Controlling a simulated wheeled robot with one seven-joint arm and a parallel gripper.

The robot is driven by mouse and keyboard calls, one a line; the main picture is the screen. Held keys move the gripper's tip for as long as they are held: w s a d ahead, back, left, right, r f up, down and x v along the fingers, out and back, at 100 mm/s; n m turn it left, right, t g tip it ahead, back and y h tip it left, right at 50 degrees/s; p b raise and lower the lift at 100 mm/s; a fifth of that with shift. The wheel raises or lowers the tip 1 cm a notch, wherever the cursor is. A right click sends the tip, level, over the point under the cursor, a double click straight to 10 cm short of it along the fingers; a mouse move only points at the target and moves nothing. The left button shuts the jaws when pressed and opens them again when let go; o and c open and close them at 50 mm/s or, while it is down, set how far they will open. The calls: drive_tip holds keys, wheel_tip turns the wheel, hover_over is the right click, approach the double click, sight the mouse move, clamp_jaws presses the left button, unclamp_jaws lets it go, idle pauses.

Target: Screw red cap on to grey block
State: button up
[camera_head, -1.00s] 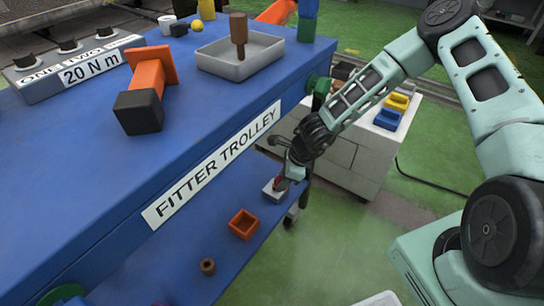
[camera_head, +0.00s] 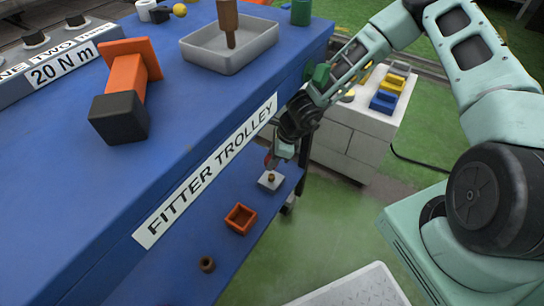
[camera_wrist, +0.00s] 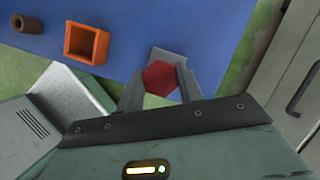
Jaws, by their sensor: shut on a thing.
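The small grey block (camera_head: 267,184) sits on the trolley's lower blue shelf, near its right end. A short brown stud (camera_head: 271,177) stands up from its top. The red cap (camera_wrist: 161,78) is six-sided in the wrist view and lies between the two grey fingers of my gripper (camera_wrist: 160,82). My gripper (camera_head: 278,160) is shut on the cap and holds it just above the block. In the head view only a sliver of the red cap (camera_head: 267,160) shows. A grey patch behind the cap in the wrist view looks like the block, mostly hidden.
An orange open box (camera_head: 240,219) and a brown ring (camera_head: 207,264) lie on the lower shelf (camera_head: 225,247). The blue trolley top (camera_head: 180,110) overhangs the shelf close to my arm. A grey brick-like stand (camera_head: 345,140) with coloured blocks stands behind.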

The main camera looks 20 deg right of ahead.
drive_tip(key=shift+r, duration=0.15)
drive_tip(key=b, duration=0.2)
hover_over(270, 175)
drive_tip(key=shift+s+d+f, duration=0.15)
drive_tip(key=shift+f, duration=0.95)
drive_tip(key=shift+s+d+f, duration=0.1)
drive_tip(key=shift+d+f, duration=0.05)
drive_tip(key=shift+f, duration=0.95)
drive_tip(key=shift+f+b, duration=0.75)
drive_tip(key=shift+f, duration=0.9)
drive_tip(key=shift+o, duration=0.6)
drive_tip(key=shift+c, duration=0.8)
drive_tip(key=shift+f+m+b, duration=0.1)
drive_tip(key=shift+m+b, duration=0.5)
drive_tip(key=shift+b, duration=0.05)
drive_tip(key=m+t+b, duration=0.1)
drive_tip(key=m, duration=0.2)
drive_tip(key=shift+s+a+h, duration=0.1)
drive_tip(key=shift+h, duration=0.3)
drive_tip(key=shift+m+t+h, duration=0.3)
drive_tip(key=shift+m+t, duration=0.2)
drive_tip(key=shift+m, duration=0.4)
